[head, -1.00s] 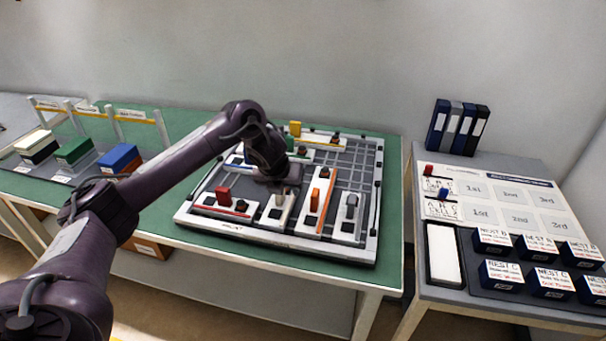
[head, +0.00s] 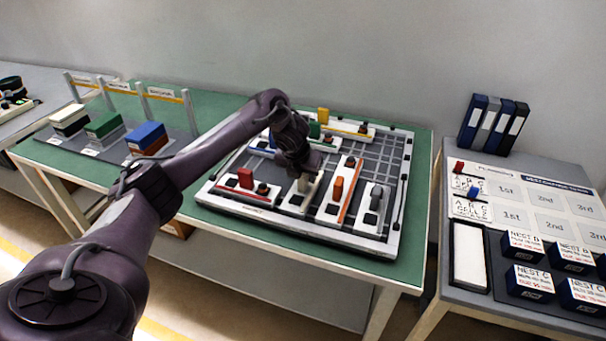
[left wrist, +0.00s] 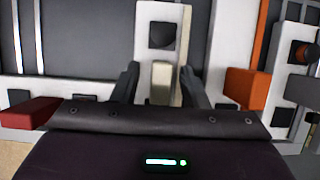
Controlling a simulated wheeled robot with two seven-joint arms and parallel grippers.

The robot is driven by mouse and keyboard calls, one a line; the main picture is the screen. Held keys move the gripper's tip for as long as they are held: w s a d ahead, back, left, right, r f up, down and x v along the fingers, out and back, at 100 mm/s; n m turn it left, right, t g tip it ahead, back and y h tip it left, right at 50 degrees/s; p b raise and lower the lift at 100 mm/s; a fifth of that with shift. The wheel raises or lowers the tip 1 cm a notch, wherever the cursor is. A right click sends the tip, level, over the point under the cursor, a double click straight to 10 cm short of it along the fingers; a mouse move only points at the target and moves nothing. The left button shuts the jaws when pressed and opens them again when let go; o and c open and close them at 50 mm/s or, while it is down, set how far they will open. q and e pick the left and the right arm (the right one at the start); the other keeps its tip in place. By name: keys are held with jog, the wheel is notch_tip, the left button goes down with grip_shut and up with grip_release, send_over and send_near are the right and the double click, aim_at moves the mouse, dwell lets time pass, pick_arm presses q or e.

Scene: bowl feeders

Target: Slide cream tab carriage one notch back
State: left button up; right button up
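The cream tab carriage (head: 296,203) is a pale block on the board, between the red and orange tab carriages. Its cream tab (left wrist: 161,84) stands upright in the left wrist view, with a dark square knob (left wrist: 162,35) beyond it. My left gripper (left wrist: 158,84) is open, with one dark finger on each side of the tab and small gaps showing. In the head view, my left gripper (head: 305,177) is over this carriage and partly hides it. My right gripper is not in view.
The red tab (head: 245,178) and orange tab (head: 338,188) stand close on either side. A grey-tabbed carriage (head: 371,215) is farther right. The bare grid (head: 385,155) lies at the board's back right. A side table with labelled boxes (head: 530,282) is at the right.

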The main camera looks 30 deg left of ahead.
pick_arm(q)
grip_shut()
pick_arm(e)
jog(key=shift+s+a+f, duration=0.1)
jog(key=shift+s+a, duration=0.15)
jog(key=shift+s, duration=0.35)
pick_arm(q)
jog(key=shift+w, duration=0.1)
